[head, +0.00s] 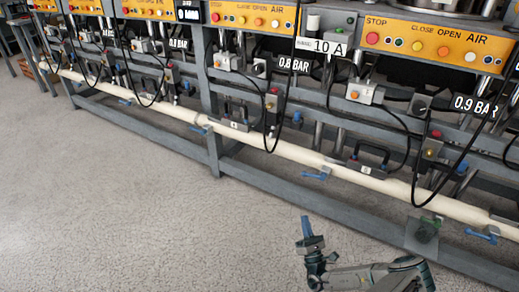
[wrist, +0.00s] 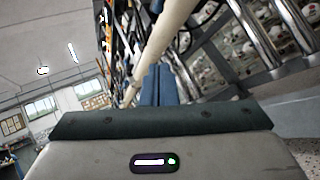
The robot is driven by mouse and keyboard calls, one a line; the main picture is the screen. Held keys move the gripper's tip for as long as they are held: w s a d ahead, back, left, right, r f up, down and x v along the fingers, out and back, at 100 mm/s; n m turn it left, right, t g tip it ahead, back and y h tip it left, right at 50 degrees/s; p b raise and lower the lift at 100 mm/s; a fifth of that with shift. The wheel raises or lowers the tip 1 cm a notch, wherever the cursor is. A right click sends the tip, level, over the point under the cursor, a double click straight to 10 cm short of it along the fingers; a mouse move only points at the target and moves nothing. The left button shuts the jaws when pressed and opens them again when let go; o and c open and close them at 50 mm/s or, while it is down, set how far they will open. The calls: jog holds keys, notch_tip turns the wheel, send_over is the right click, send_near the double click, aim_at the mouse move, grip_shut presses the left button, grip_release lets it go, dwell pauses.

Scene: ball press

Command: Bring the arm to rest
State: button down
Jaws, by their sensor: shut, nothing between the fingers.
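My gripper (head: 306,226) shows at the bottom of the head view, above the grey floor and in front of the machine frame. Its blue fingers are together and point up, with nothing between them. In the wrist view the blue fingers (wrist: 159,85) lie side by side at the middle, also empty. My arm reaches in from the bottom right of the head view, bent low. The gripper appears apart from the frame and the pipe.
A row of presses with yellow control panels (head: 440,43) runs along the back. A long cream pipe (head: 290,151) with blue valve handles (head: 316,174) and a grey lower rail (head: 290,191) run along its front. The speckled floor (head: 110,200) at left is clear.

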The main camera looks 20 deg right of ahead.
jog(key=s+a+r+n+g+y+p, duration=0.1)
jog(key=a+r+n+g+y+p, duration=0.6)
jog(key=r+n, duration=0.4)
jog(key=s+a+r+n+g+y+p, duration=0.2)
jog(key=a+r+n+g+y+p, duration=0.3)
jog(key=a+r+n+g, duration=0.45)
jog(key=s+a+r+n+g+y+p, duration=0.1)
jog(key=a+r+n+g+y+p, duration=0.3)
jog(key=r+n+g+y+p, duration=0.7)
jog(key=s+r+n+t+h+p, duration=0.1)
jog(key=s+r+n+h+p, duration=0.2)
jog(key=r, duration=1.1)
jog(key=s+r+n+t+h+p, duration=0.2)
jog(key=s+r+n+h+p, duration=0.2)
jog(key=s+r+h+p, duration=0.3)
jog(key=s+r+n+t+h+p, duration=0.2)
jog(key=r+h, duration=0.9)
jog(key=r, duration=1.2)
jog(key=s+n+p, duration=0.2)
jog(key=s+p, duration=0.2)
jog(key=p, duration=0.1)
jog(key=shift+a+h, duration=0.3)
jog(key=shift+a, duration=0.1)
jog(key=shift+s+a, duration=0.1)
